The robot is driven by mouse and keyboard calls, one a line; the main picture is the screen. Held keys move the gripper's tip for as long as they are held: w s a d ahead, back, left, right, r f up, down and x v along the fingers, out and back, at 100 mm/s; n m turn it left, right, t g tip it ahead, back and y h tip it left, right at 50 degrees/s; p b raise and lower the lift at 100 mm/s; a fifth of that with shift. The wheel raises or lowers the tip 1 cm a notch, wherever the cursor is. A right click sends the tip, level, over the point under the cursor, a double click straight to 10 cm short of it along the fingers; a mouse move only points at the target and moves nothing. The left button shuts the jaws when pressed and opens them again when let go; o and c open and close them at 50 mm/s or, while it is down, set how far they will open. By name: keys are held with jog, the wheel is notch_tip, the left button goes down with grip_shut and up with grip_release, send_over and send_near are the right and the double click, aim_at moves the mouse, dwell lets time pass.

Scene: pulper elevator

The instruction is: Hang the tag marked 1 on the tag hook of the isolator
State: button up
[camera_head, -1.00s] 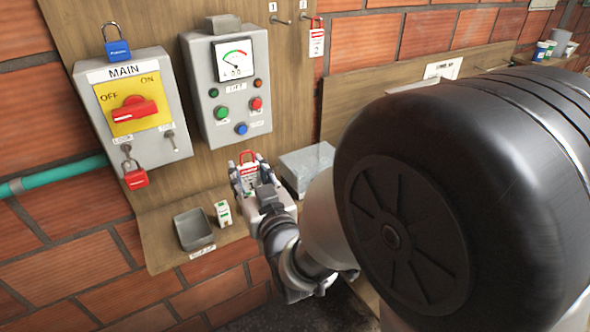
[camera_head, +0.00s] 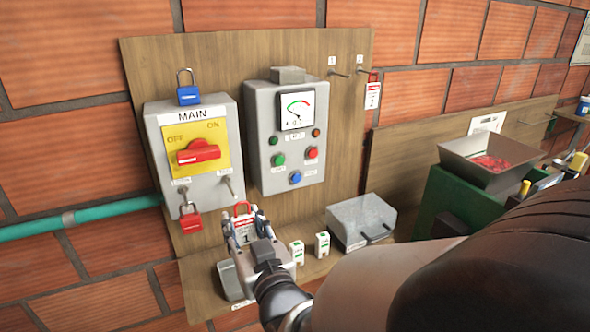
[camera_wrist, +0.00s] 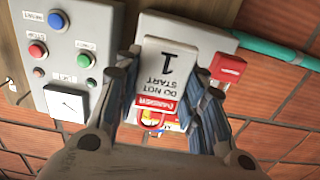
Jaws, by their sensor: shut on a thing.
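The isolator (camera_head: 193,145) is the grey MAIN box on the board, its red handle (camera_head: 198,152) on a yellow plate. Two small pegs stick out below the handle. A red padlock (camera_head: 190,220) hangs at the left one; the right peg, the tag hook (camera_head: 227,187), looks bare, its label too small to read. My gripper (camera_head: 246,236) is shut on the white tag marked 1, below and slightly right of that hook and apart from it. In the wrist view the tag (camera_wrist: 165,75) appears upside down between the fingers and hides part of the isolator.
The meter panel (camera_head: 285,140) is right of the isolator. Another tag (camera_head: 373,92) hangs on the peg marked 2; the peg marked 1 is bare. On the shelf below are a grey tray (camera_head: 232,283), two small white-green items (camera_head: 322,245) and a grey box (camera_head: 362,220).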

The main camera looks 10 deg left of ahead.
jog(key=f+x, duration=0.1)
jog(key=x, duration=0.5)
jog(key=shift+w+a+f, duration=0.2)
jog(key=shift+w, duration=0.05)
dwell(0.4)
dwell(0.3)
dwell(0.4)
jog(key=o, duration=1)
